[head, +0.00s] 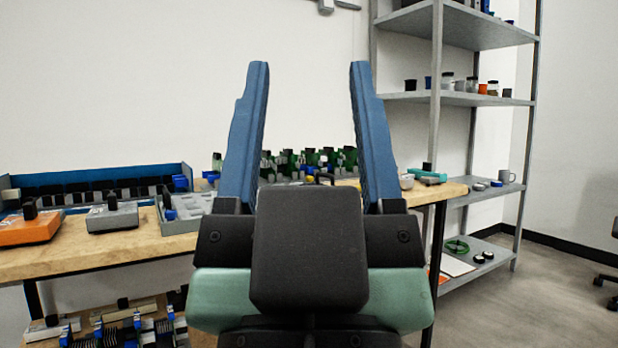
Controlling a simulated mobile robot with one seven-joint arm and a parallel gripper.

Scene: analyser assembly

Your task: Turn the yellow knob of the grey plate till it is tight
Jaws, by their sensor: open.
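My gripper (308,75) is in the middle of the head view, its two blue fingers pointing up and wide apart. Nothing is between them. It stands in front of the table and hides part of the tabletop. A small yellow spot (309,179) shows low between the fingers, on the table behind; I cannot tell whether it is the yellow knob. A grey plate-like block (112,218) with a black upright part lies at the left on the table, apart from my gripper. No yellow knob shows on it.
The wooden table (120,251) holds an orange block (30,230), a blue bin (100,177), a grey tray (165,226) and several green parts (330,158). A metal shelf rack (437,120) stands at the right. Clear floor (540,305) lies at the lower right.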

